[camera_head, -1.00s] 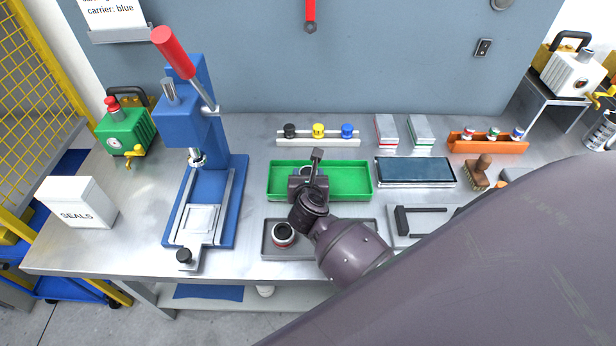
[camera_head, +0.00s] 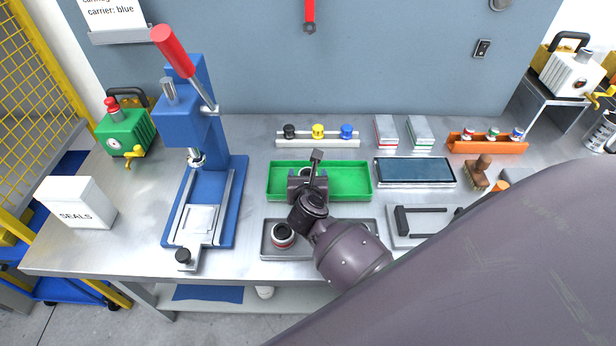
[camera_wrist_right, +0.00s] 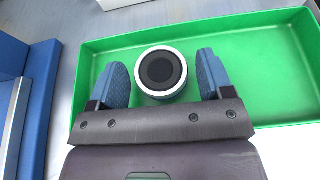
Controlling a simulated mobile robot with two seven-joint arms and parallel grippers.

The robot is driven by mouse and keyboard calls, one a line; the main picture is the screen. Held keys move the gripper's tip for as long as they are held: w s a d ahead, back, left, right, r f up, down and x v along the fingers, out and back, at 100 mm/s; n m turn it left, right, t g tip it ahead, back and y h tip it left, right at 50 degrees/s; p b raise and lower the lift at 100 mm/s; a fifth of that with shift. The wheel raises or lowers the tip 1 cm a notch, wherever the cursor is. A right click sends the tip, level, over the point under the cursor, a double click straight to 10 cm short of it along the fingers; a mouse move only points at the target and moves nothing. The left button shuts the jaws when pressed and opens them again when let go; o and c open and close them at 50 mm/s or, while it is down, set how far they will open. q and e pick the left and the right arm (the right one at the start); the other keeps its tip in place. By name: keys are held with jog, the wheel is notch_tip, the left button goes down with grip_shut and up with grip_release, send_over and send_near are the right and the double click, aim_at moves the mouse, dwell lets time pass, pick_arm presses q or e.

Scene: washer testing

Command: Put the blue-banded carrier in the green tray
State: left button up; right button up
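The green tray (camera_head: 360,194) lies in the middle of the bench. My right gripper (camera_head: 308,176) is over its left part, pointing down. In the right wrist view a round carrier (camera_wrist_right: 161,72) with a pale rim and dark centre stands inside the green tray (camera_wrist_right: 262,60). The fingers of my right gripper (camera_wrist_right: 165,80) are on either side of it, spread, with narrow gaps showing. My left gripper is not in view.
A grey tray (camera_head: 272,252) in front holds a red-banded carrier (camera_head: 282,235). A blue press (camera_head: 190,130) stands to the left. A rack of black, yellow and blue pieces (camera_head: 318,142) is behind the green tray. A dark-screened device (camera_head: 415,172) lies close on its right.

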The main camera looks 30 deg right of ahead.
jog(key=shift+o, duration=0.2)
jog(key=shift+s+a+f, duration=0.15)
jog(key=shift+s+f, duration=0.2)
jog(key=shift+f, duration=0.4)
jog(key=shift+r, duration=0.2)
jog(key=v, duration=0.4)
jog(key=r+v, duration=0.1)
jog(key=v, duration=0.6)
jog(key=shift+r, duration=0.4)
